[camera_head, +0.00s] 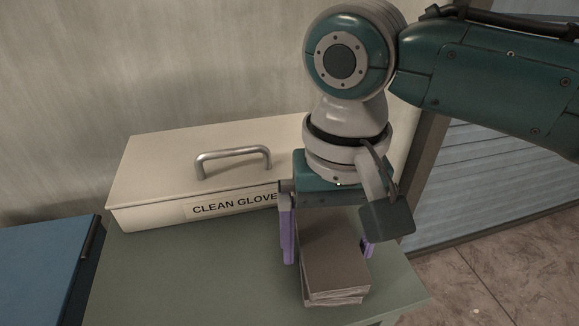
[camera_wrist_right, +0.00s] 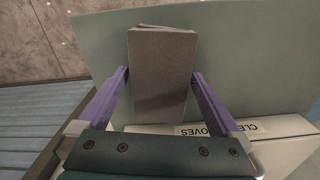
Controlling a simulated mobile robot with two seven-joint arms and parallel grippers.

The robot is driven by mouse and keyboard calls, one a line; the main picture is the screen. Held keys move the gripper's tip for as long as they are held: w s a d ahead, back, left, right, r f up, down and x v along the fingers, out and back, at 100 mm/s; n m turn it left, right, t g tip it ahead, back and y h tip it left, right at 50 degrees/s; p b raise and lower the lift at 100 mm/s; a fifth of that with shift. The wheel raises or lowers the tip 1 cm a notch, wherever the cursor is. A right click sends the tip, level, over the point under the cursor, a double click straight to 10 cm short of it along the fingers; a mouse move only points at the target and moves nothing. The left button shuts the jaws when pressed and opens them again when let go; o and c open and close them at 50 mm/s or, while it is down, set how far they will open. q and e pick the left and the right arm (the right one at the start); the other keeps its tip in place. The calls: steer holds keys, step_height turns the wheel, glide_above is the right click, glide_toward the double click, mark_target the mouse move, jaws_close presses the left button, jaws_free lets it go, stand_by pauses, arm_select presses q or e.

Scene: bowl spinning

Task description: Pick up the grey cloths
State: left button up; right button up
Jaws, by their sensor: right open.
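The grey cloths (camera_head: 334,262) form a small flat stack on the green table, in front of the glove box. The stack also shows in the right wrist view (camera_wrist_right: 158,75), between the fingers. My right gripper (camera_head: 328,250) points down over the stack, with one purple finger on each side of it. The back part of the stack is hidden under the gripper in the head view. My left gripper is not in view.
A cream box (camera_head: 150,170) labelled "CLEAN GLOVES" with a metal handle (camera_head: 233,155) stands right behind the cloths. The green table top (camera_head: 180,275) is clear to the left. A blue surface (camera_head: 40,265) lies at far left. The table's right edge (camera_head: 415,285) is close to the stack.

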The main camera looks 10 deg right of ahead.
steer(key=c, duration=1.4)
steer(key=shift+r, duration=0.1)
